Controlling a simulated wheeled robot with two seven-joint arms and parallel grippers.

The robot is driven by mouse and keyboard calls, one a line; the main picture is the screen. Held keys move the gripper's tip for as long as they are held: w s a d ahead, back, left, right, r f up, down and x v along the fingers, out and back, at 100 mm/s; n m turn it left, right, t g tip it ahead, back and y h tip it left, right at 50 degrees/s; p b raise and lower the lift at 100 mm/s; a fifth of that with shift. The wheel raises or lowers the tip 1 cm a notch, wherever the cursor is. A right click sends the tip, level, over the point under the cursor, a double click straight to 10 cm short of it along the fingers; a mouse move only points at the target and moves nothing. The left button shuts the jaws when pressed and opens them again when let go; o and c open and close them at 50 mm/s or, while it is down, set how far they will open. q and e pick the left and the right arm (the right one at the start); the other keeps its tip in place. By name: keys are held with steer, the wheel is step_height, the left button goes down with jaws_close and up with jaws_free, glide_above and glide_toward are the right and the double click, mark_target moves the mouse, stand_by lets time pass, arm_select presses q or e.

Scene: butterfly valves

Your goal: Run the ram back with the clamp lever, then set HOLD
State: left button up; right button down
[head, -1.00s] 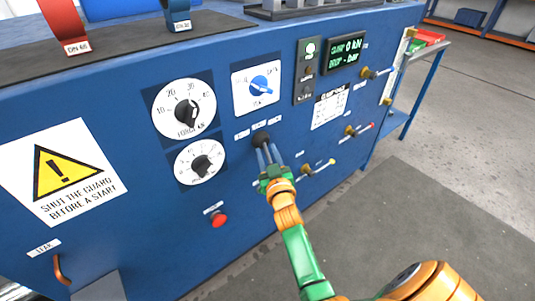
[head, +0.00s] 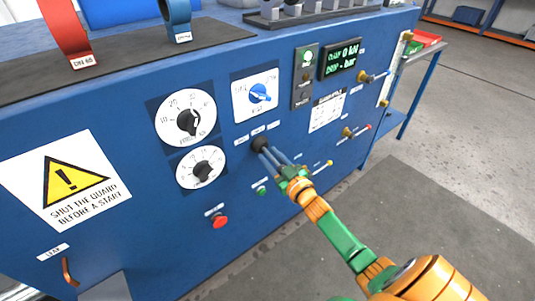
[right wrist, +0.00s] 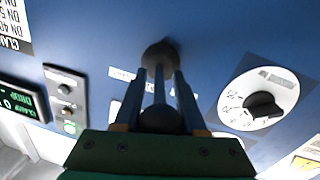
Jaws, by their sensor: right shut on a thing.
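The clamp lever, a thin rod (right wrist: 159,84) with a dark ball end (right wrist: 162,121), comes out of a dark round boss (head: 260,144) on the blue panel. My right gripper (head: 272,160) is shut on the lever. In the right wrist view its fingers (right wrist: 156,90) lie on both sides of the rod, and the ball is close to the palm. The blue selector knob (head: 260,93) sits on a white plate above the lever; its small lettering is unreadable. My left gripper is out of view.
Two white dials with black knobs (head: 189,121) (head: 202,171) are left of the lever. A red button (head: 220,221) and a green button (head: 262,191) are below. Small brass valves (head: 349,132) stick out at the right. Floor in front is clear.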

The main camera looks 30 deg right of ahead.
steer(key=shift+d+n+y, duration=0.4)
steer(key=shift+n+y, duration=0.3)
steer(key=shift+y, duration=0.2)
steer(key=c, duration=0.5)
jaws_free()
steer(key=s, duration=0.4)
steer(key=s+p, duration=0.1)
steer(key=s, duration=0.2)
steer(key=shift+d, duration=0.3)
